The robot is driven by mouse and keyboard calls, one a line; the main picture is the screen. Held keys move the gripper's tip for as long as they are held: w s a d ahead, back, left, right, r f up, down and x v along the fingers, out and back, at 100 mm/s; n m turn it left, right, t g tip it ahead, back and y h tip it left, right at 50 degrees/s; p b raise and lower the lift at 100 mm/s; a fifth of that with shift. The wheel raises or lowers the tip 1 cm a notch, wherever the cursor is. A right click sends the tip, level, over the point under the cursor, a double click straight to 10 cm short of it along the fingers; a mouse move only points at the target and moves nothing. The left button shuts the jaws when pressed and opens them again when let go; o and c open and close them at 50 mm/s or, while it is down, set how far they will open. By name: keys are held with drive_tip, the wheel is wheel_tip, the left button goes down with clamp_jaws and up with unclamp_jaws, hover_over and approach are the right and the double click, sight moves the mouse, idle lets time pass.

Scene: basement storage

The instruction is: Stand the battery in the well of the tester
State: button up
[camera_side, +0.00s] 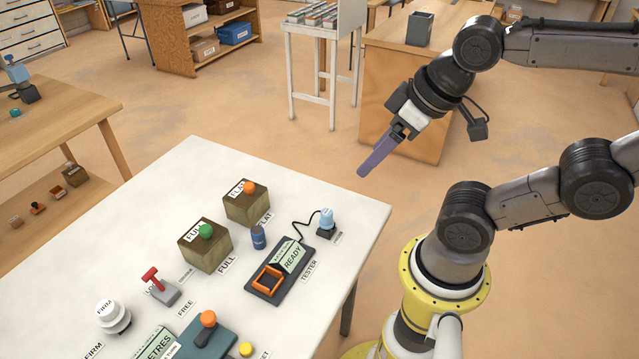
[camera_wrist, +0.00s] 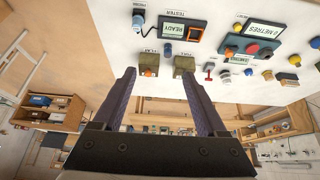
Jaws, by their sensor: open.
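The battery (camera_side: 258,238), a small dark blue cylinder, stands upright on the white table between the FULL box and the tester. It also shows in the wrist view (camera_wrist: 167,49). The tester (camera_side: 297,283) is a dark flat unit with a green display reading READY. Its well (camera_side: 268,281) has an orange square frame and looks empty; the frame also shows in the wrist view (camera_wrist: 196,37). My gripper (camera_side: 365,168) has purple fingers and is raised in the air beyond the table's right edge, apart from the battery. In the wrist view its fingers (camera_wrist: 158,74) are spread with nothing between them.
A blue-capped plug (camera_side: 326,222) is cabled to the tester. A red lever (camera_side: 160,288) and other controls occupy the front left. The table's far left is clear.

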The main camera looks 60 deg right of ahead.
idle(0.4)
drive_tip(key=w+r+m, duration=0.3)
drive_tip(key=w, duration=0.1)
drive_tip(key=m+g, duration=0.4)
drive_tip(key=m, duration=0.2)
hover_over(257, 230)
wheel_tip(257, 230, down, 14)
drive_tip(key=shift+g, duration=0.8)
drive_tip(key=f, duration=1.3)
drive_tip(key=shift+s+a+f, duration=0.1)
drive_tip(key=shift+a+f, duration=0.2)
drive_tip(key=shift+d+f, duration=0.15)
drive_tip(key=shift+f, duration=1.4)
drive_tip(key=shift+d+f, duration=0.15)
drive_tip(key=shift+f, duration=1.4)
clamp_jaws()
